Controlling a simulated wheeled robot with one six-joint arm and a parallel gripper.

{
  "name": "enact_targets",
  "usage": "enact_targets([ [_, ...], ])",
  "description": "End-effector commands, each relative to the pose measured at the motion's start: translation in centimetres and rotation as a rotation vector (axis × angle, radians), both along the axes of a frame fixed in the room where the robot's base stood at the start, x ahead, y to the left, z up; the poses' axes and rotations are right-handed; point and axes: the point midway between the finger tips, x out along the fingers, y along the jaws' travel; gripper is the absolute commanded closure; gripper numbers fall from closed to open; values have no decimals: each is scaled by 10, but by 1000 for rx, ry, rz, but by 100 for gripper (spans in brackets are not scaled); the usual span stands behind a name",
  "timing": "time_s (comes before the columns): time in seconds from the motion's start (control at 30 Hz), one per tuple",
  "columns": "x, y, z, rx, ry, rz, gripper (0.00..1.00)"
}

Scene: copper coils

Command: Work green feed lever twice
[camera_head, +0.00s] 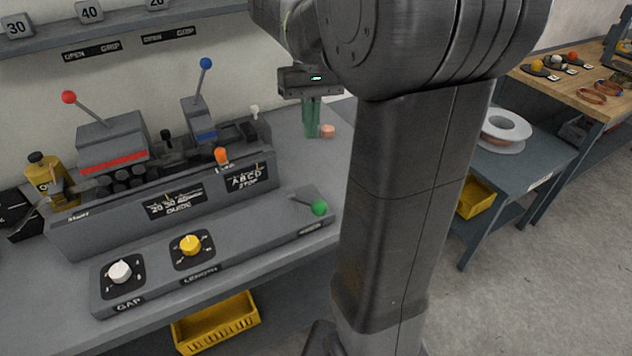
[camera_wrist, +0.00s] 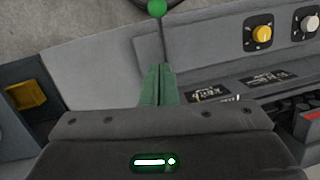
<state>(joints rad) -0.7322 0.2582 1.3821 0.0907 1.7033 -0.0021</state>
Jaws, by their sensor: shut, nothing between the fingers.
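The green feed lever, a green ball (camera_head: 319,208) on a thin dark rod, sits at the right end of the sloped control panel (camera_head: 255,232). In the wrist view its ball (camera_wrist: 157,8) is at the top edge, with the rod running down toward my fingertips. My gripper (camera_head: 312,136) has green fingers pointing down and is behind the lever in the head view. The fingers (camera_wrist: 158,67) are shut together with nothing between them. The ball is clear of the fingers; whether the tips touch the rod is unclear.
The white GAP knob (camera_head: 120,271) and yellow LENGTH knob (camera_head: 190,245) are on the same panel. A small copper-coloured piece (camera_head: 328,131) lies beside my gripper. A yellow bin (camera_head: 217,322) is below the bench.

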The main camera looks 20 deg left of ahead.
Motion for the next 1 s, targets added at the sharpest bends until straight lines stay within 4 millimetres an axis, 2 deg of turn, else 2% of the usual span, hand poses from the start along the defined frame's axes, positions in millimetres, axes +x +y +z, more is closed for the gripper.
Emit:
enact_targets([
  [0.43,-20,-7,-90,-3,3,0,100],
  [0.7,-41,-24,-104,0,0,0,100],
  [1.0,-45,-27,-107,1,-1,0,100],
])
